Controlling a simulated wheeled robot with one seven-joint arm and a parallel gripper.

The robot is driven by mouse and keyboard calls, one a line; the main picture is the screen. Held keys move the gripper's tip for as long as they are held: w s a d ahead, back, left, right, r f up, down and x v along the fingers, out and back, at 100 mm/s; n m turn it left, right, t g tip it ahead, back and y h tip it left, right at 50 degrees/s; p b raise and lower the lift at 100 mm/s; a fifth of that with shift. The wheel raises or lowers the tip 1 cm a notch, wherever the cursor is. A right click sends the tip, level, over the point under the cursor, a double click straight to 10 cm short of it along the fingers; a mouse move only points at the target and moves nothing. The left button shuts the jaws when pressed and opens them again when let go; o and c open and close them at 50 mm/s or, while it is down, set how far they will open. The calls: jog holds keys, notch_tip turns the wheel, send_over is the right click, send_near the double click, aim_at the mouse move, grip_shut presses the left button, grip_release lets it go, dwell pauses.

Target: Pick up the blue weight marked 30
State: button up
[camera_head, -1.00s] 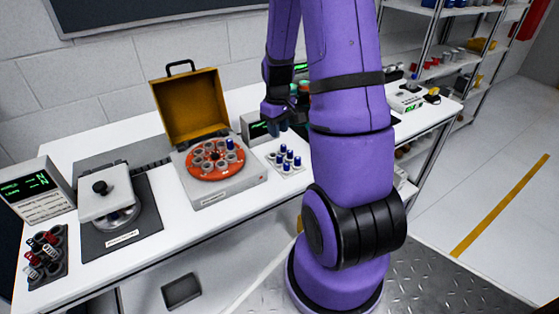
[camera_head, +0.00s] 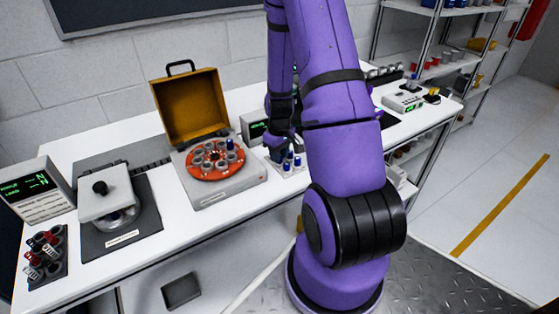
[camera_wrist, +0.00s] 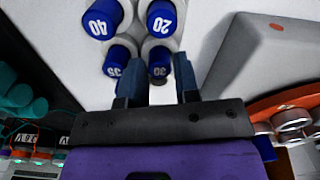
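The blue weight marked 30 (camera_wrist: 160,60) shows in the wrist view, its number upside down. My gripper (camera_wrist: 158,72) is open, with one finger on each side of this weight's near end; I cannot tell whether they touch it. Blue weights marked 35 (camera_wrist: 119,60), 40 (camera_wrist: 102,19) and 20 (camera_wrist: 161,18) stand close around it. In the head view my gripper (camera_head: 279,158) is low over the small white weight holder (camera_head: 292,171), hiding part of it and some weights.
An open case with an orange carousel (camera_head: 215,165) stands left of the holder. A display box (camera_head: 254,126) is behind. A scale (camera_head: 107,200) and a dark rack of red and grey weights (camera_head: 45,255) are at the left. In the wrist view teal cylinders (camera_wrist: 20,95) are at left.

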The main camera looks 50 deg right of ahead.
jog(key=shift+f, duration=0.45)
grip_shut()
jog(key=shift+r, duration=0.2)
